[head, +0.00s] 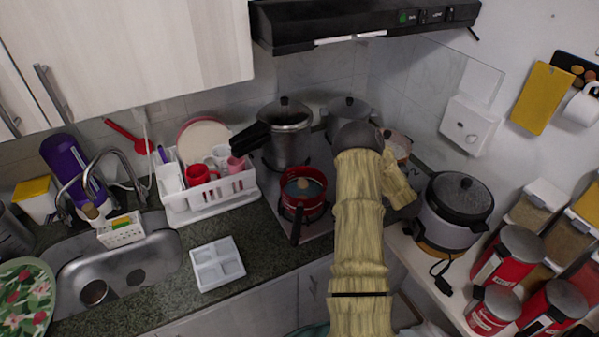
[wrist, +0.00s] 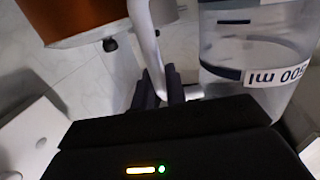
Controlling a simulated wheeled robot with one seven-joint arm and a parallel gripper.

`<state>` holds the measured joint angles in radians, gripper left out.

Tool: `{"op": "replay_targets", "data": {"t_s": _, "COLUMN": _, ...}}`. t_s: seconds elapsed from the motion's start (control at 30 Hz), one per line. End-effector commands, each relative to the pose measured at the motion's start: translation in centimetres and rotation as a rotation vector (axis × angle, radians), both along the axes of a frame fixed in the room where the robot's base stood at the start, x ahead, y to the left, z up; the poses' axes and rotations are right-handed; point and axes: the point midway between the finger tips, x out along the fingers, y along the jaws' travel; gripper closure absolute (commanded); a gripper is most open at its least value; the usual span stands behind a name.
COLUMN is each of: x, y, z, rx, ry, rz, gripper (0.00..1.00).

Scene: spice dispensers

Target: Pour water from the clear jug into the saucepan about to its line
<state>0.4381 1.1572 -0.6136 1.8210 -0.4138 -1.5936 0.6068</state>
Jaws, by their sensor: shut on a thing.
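A red saucepan (head: 303,207) stands on the stove, its dark handle pointing toward the front. Its inside looks dark, with a small tan thing in it; a fill line cannot be made out. In the wrist view the clear jug (wrist: 258,58) is at the upper right, with an upside-down "500 ml" mark on its wall. My gripper (wrist: 168,88) is shut on the jug's pale handle (wrist: 145,42). The water level in the jug is unclear. In the head view my arm covers the middle, and I cannot make out the gripper or jug there.
Pots (head: 286,137) stand behind the saucepan. A rice cooker (head: 455,212) and red-labelled tins (head: 508,258) stand to the right. A dish rack (head: 212,193) and white tray (head: 217,264) are to the left. An orange-brown object (wrist: 100,18) is at the wrist view's upper left.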

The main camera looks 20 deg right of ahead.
Motion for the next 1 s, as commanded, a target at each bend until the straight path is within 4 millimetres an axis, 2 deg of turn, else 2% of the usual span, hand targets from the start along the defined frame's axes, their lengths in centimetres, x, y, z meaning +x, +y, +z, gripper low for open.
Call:
{"op": "replay_targets", "data": {"t_s": 0.47, "x": 0.2, "y": 0.3, "z": 0.6, "rx": -0.027, "ry": 0.003, "rz": 0.002, "gripper": 1.00}}
{"op": "replay_targets", "data": {"t_s": 1.0, "x": 0.5, "y": 2.1, "z": 3.1, "rx": -0.268, "ry": 0.059, "rz": 0.000, "gripper": 1.00}}
